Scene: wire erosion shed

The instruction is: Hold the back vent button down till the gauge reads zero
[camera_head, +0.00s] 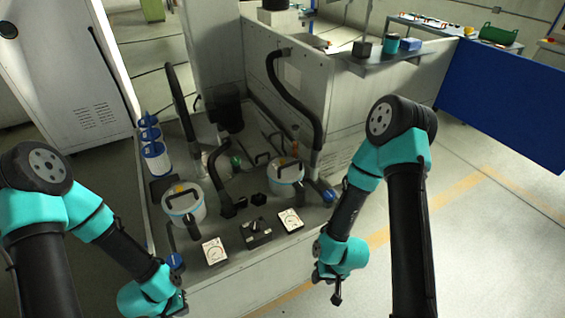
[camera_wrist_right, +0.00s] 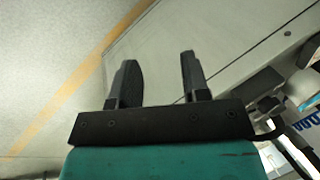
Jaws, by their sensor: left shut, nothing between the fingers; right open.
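Two pale lidded pots stand on the grey bench, a nearer-left one (camera_head: 184,208) and a back-right one (camera_head: 287,174). Each lid has a black handle and a small yellow-orange spot; I cannot tell for sure which part is the vent button. A white-faced gauge (camera_head: 214,250) lies near the left pot and another gauge (camera_head: 290,219) near the back pot; their readings are too small to tell. My left gripper (camera_head: 182,303) is shut and empty at the bench's front left. My right gripper (camera_head: 335,288) is open and empty, right of the bench; its spread fingers show in the right wrist view (camera_wrist_right: 157,78).
A black box with a lever (camera_head: 256,232) sits between the gauges. A black hose (camera_head: 297,103) arches down behind the back pot. Blue-and-white spools (camera_head: 154,158) stand at the left. Floor right of the bench (camera_head: 475,240) is clear.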

